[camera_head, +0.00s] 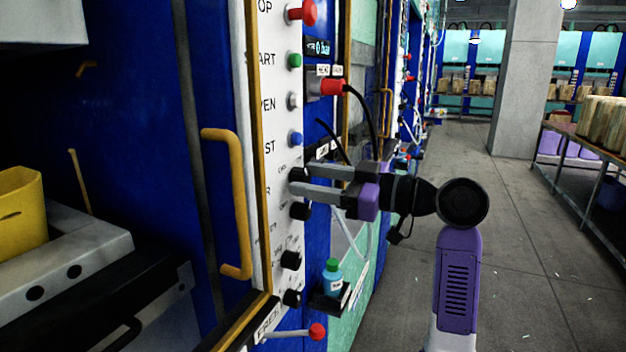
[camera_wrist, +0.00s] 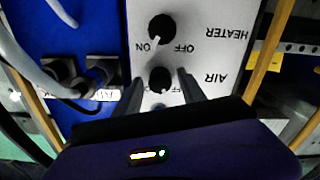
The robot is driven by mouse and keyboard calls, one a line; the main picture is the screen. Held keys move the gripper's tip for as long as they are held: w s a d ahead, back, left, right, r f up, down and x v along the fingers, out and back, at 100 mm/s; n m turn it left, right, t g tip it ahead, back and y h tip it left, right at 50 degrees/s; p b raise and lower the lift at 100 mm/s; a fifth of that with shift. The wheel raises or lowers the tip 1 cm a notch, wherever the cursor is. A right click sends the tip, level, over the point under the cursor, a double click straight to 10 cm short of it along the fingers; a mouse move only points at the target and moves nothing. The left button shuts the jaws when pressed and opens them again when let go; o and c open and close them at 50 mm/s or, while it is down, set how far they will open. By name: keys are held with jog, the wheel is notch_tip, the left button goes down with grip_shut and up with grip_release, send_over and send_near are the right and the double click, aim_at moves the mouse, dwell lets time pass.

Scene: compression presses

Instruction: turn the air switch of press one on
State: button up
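The air switch is a black round knob (camera_wrist: 160,78) on the white control panel of the press. In the wrist view it sits beside the upside-down label AIR. My gripper (camera_wrist: 159,80) is open, with one finger on each side of this knob. A gap seems to show between knob and fingers, but I cannot tell contact for sure. The knob's ON and OFF marks are partly hidden, so its setting is unclear. In the head view my gripper (camera_head: 298,180) reaches the panel (camera_head: 262,130) from the right, its fingertips at the black knobs.
The heater knob (camera_wrist: 162,28) is close by, its white mark towards ON. A yellow handle (camera_head: 240,200) stands left of the panel. Red plug (camera_head: 333,87) and black cables are above my gripper. A teal bottle (camera_head: 332,277) stands on a small shelf below.

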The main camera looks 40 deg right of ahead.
grip_shut()
jog(key=m+p, duration=0.2)
jog(key=m, duration=0.1)
jog(key=shift+r+p, duration=0.15)
jog(key=shift+p, duration=0.2)
jog(key=m+p, duration=0.3)
jog(key=shift+r+m, duration=0.1)
jog(key=shift+m, duration=0.3)
jog(key=m+p, duration=0.3)
jog(key=shift+m+p, duration=0.75)
jog(key=shift+m, duration=0.25)
jog(key=shift+f, duration=0.25)
